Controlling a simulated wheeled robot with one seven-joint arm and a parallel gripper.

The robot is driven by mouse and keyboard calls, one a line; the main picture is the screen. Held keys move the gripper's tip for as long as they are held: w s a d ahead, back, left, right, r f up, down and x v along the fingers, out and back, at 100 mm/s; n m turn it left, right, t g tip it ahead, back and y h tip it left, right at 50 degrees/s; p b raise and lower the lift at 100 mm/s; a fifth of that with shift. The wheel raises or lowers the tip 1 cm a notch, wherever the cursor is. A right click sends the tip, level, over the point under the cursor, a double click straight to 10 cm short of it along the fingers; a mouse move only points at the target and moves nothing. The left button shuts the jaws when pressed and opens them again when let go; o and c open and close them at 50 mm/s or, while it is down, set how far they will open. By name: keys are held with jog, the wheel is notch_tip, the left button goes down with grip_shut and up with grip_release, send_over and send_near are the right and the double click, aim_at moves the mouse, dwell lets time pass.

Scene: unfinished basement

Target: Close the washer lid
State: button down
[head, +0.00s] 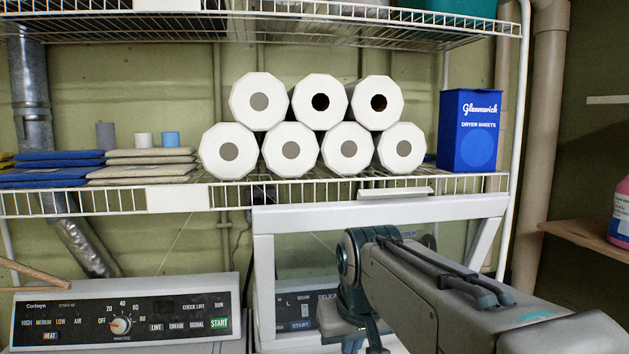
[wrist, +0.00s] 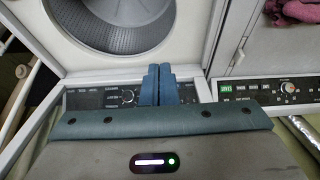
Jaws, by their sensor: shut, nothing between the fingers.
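The washer lid (head: 380,215) stands raised in the head view, a white frame with a see-through middle. Its top bar is just below the wire shelf. The washer's dark control panel (head: 297,308) shows through the frame, partly hidden by my arm. In the wrist view, the washer's round metal drum (wrist: 118,22) is exposed at the top, inside a white rim. My gripper (wrist: 158,72) is shut and empty, its blue fingers together in front of the washer panel (wrist: 100,98). Whether the fingers touch the lid, I cannot tell. The fingertips are not clear in the head view.
The dryer panel (head: 122,315) is at the lower left. A wire shelf (head: 330,190) with paper rolls (head: 290,149), folded cloths (head: 52,168) and a blue dryer-sheet box (head: 470,130) hangs above the lid. A wooden shelf (head: 590,242) with a pink bottle (head: 621,215) is at right.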

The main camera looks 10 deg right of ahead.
aim_at(337, 202)
jog(key=w+d+r+t+p, duration=0.1)
jog(key=w+r+p, duration=0.1)
jog(key=w+r, duration=0.55)
jog(key=w+d+r+t+p, duration=0.15)
jog(key=w+r, duration=0.25)
jog(key=r, duration=0.6)
jog(key=w+d+r+t+p, duration=0.1)
jog(key=w+r+p, duration=0.3)
jog(key=r, duration=0.5)
jog(key=shift+g, duration=0.25)
jog(key=x, duration=0.6)
jog(key=w+r+x, duration=0.1)
jog(key=x, duration=0.2)
jog(key=shift+w+a+f+p, duration=0.1)
jog(key=shift+w+f+p, duration=0.15)
jog(key=shift+p, duration=0.05)
jog(key=shift+w+f, duration=0.2)
jog(key=shift+f, duration=0.1)
jog(key=shift+s+f, duration=0.1)
